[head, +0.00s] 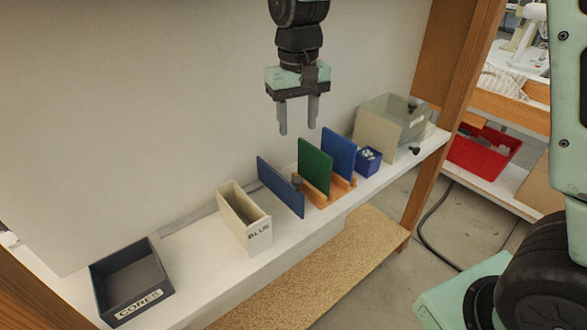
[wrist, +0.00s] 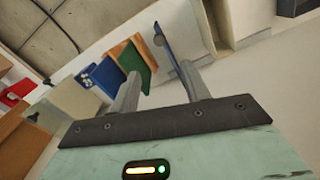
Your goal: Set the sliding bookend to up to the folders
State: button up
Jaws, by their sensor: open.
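The sliding bookend (head: 278,187) looks like a thin dark-blue plate with a dark round knob, standing on the shelf left of the folders. A green folder (head: 314,166) and a blue folder (head: 339,154) stand upright in a wooden rack (head: 318,197). A gap shows between the bookend and the green folder. My gripper (head: 298,130) is open and empty, pointing down above the folders. In the wrist view, the bookend (wrist: 170,45) and the green folder (wrist: 133,58) show beyond the open fingers (wrist: 160,72).
Left of the bookend stand a cream bin marked BLUE (head: 258,234) and a dark tray marked CORES (head: 138,303). The wall rises close behind; a wooden post (head: 440,130) bounds the right.

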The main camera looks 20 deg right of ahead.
aim_at(297, 179)
notch_tip(297, 179, down, 14)
jog(key=shift+f+p, duration=0.1)
jog(key=shift+p, duration=0.75)
